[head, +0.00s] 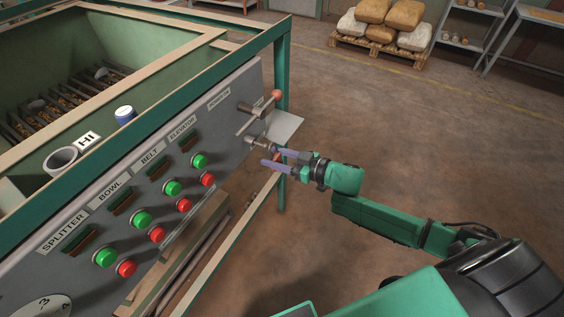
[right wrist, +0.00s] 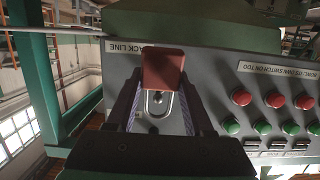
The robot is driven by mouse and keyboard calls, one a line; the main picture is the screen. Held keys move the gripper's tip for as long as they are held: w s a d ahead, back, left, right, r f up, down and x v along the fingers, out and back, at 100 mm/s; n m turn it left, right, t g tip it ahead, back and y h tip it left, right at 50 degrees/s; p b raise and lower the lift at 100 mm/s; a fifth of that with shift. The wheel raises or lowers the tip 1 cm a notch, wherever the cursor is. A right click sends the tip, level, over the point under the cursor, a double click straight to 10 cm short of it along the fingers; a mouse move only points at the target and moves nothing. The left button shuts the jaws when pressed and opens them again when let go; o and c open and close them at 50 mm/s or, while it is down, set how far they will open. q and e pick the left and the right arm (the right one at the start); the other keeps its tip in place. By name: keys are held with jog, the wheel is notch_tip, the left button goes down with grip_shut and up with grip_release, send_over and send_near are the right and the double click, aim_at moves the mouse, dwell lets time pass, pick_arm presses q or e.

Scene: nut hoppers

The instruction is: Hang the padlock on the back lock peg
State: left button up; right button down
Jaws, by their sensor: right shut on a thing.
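The padlock has a red body (right wrist: 163,70) and a metal shackle (right wrist: 158,103). In the right wrist view it sits between my right gripper's fingers (right wrist: 161,98), with the shackle below the red body in the picture. In the head view my right gripper (head: 272,159) is shut on the padlock, of which only a small red part shows. The gripper is close to the right end of the grey panel, just below and right of a short metal peg (head: 257,142). I cannot tell whether the shackle is around a peg or only near it. My left gripper is out of view.
The grey control panel (head: 151,151) carries green and red buttons and labels. A lever with a red knob (head: 276,95) sticks out above the peg. A green frame post (head: 283,75) stands behind. The floor at right is clear up to a pallet of sacks (head: 381,51).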

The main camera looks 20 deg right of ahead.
jog(key=shift+b+x, duration=0.6)
jog(key=shift+x, duration=0.7)
jog(key=shift+w+a+f, duration=0.1)
jog(key=shift+w+a, duration=0.25)
jog(key=shift+w, duration=0.05)
jog(key=shift+w+a+f, duration=0.15)
jog(key=shift+w+f, duration=0.05)
jog(key=shift+c, duration=1)
grip_release()
jog(key=shift+s, duration=0.1)
